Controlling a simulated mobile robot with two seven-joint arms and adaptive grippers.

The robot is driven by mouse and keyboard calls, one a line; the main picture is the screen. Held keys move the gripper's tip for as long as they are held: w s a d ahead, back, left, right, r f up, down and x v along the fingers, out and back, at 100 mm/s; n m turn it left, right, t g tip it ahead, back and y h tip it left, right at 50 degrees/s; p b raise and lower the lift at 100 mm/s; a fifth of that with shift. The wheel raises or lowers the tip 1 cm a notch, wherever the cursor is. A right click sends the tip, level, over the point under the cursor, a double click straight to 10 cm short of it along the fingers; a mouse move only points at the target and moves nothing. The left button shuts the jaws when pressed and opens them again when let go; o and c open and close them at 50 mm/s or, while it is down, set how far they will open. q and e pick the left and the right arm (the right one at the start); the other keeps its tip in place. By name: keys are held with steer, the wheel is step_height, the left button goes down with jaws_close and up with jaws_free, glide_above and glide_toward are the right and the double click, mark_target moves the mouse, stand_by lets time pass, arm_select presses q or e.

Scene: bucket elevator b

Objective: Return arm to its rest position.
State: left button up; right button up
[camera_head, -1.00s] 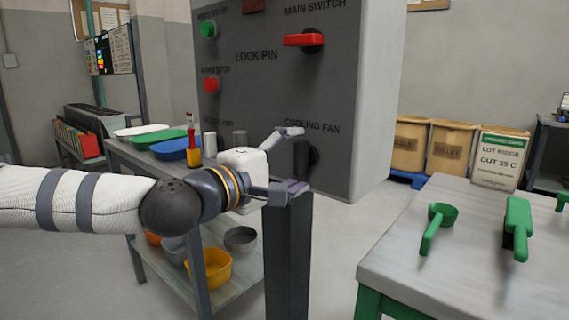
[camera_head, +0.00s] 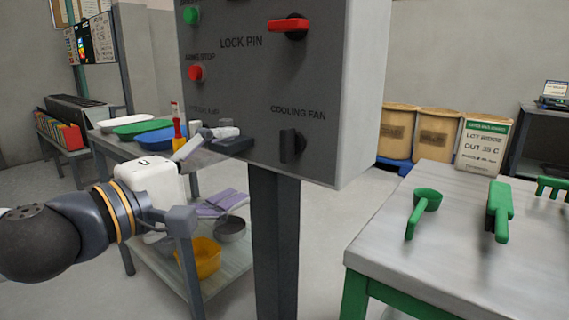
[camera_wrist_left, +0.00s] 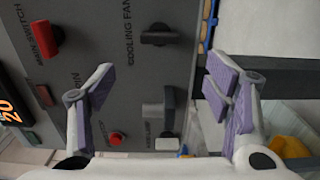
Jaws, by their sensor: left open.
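My left arm (camera_head: 70,238) comes in from the left in the head view. Its white left gripper (camera_head: 222,168) is open and empty, left of the black cooling fan knob (camera_head: 291,146) and apart from it. In the left wrist view, the two purple-padded fingers of the left gripper (camera_wrist_left: 163,92) stand wide apart with nothing between them. Beyond them is the grey control panel (camera_wrist_left: 110,20), with the cooling fan knob (camera_wrist_left: 158,35) and the red main switch (camera_wrist_left: 46,40). My right gripper is not in view.
The control panel (camera_head: 245,85) stands on a dark post (camera_head: 274,240), close to the left gripper. A shelf table (camera_head: 215,285) with bowls is behind the gripper. Open floor shows between.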

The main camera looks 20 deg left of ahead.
arm_select(q)
steer(key=s+d+f+m+g+p, duration=0.15)
steer(key=s+d+f+g, duration=0.25)
steer(key=f, duration=0.5)
steer(key=s+d+f+m+g+p, duration=0.1)
steer(key=s+d+f+m+g, duration=0.2)
steer(key=f, duration=0.5)
steer(key=s+d+f+m+g+p, duration=0.15)
steer(key=s+d+f+g, duration=0.3)
steer(key=f, duration=0.45)
steer(key=s+a+f+m+g+y+p, duration=0.1)
steer(key=s+a+f, duration=0.3)
steer(key=s, duration=0.6)
steer(key=s+a+f+m+g+y+p, duration=0.1)
steer(key=s+a+f+m+g+y, duration=0.2)
steer(key=s, duration=0.7)
steer(key=s+a+f+m+g+y+p, duration=0.2)
steer(key=s+a+f+m+g, duration=0.1)
steer(key=s, duration=0.6)
steer(key=shift+s+a+f+m+g, duration=0.45)
steer(key=shift+a+f, duration=0.4)
steer(key=shift+a, duration=0.35)
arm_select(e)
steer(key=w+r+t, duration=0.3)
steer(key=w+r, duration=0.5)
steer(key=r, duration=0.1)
